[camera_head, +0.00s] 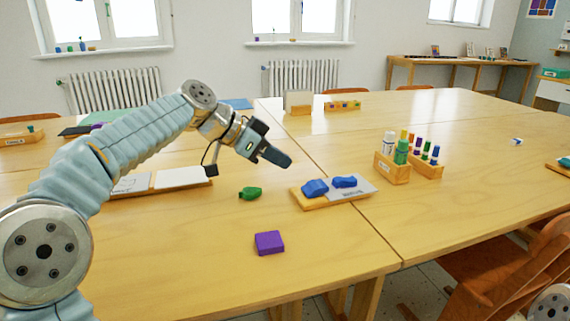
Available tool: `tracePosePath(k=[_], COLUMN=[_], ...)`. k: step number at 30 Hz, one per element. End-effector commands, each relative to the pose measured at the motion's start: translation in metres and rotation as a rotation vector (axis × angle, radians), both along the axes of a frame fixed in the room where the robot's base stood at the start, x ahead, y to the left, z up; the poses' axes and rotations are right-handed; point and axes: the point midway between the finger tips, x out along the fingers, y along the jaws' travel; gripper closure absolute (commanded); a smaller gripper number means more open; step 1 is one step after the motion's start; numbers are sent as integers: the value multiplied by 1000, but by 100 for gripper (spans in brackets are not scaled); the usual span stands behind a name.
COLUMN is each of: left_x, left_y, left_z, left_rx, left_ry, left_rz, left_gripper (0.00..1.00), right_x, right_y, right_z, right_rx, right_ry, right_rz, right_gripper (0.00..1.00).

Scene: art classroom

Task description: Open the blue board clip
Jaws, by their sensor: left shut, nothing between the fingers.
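Two blue pieces lie on a small wooden board (312,204) with a white sheet, on the near table right of centre. The left one (315,187) sits at the board's left end, and the other (344,182) lies on the sheet. I cannot tell for sure which is the blue board clip, or whether it is open. My left gripper (280,158) is shut and empty, in the air above and left of the board, its dark fingers pointing down and right. It is apart from both pieces. My right gripper is not in view.
A green piece (250,193) and a purple block (269,242) lie left of the board. A wooden holder (393,170) with bottles and coloured markers stands to its right. A chair (530,265) is at the lower right.

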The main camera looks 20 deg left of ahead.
Motion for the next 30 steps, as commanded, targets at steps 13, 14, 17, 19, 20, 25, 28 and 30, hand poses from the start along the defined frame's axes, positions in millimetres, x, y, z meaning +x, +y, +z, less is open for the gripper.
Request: tracePosePath(k=[13,14,17,19,20,25,28,30], left_x=[-38,-39,-40,-40,-40,-40,-40,-40], left_y=[51,51,53,53,53,53,52,52], left_z=[32,33,34,34,34,33,34,34], left_rx=[-2,-1,-1,-1,-1,-1,-1,-1], left_ry=[-1,-1,0,0,0,0,0,0], left_rz=[-1,-3,-4,-4,-4,-4,-4,-4], left_gripper=[100,100,100,100,100,100,100,100], right_x=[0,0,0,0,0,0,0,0], right_y=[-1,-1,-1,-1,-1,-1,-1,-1], right_z=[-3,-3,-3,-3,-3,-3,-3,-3], right_rx=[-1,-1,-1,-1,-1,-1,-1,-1], right_ry=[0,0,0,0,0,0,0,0], right_rz=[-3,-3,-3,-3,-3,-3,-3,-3], right_gripper=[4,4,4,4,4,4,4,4])
